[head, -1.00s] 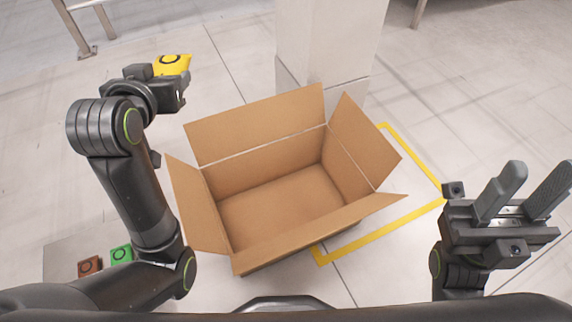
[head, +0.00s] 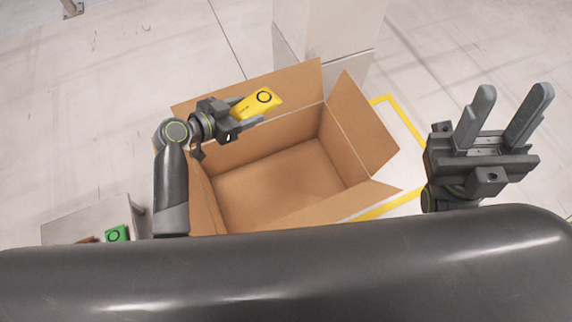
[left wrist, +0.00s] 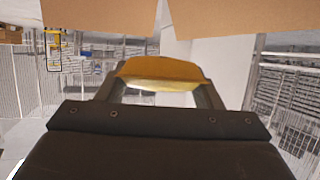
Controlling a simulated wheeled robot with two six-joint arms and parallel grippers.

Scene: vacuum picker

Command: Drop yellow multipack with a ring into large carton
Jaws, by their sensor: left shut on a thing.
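The yellow multipack (head: 256,103) with a dark ring on its face is held by my left gripper (head: 243,108). In the head view they overlap the back left part of the large carton's opening. The multipack also shows in the left wrist view (left wrist: 158,70), between the fingers. The large carton (head: 285,182) is open and empty on the floor, its flaps folded outward; my body hides its near side. My right gripper (head: 503,118) is open and empty, to the right of the carton.
A green pack (head: 117,233) with a ring and a partly hidden brown pack (head: 88,240) lie on a grey surface (head: 72,222) at lower left. A pale pillar (head: 330,40) stands behind the carton. Yellow tape (head: 405,130) marks the floor at right.

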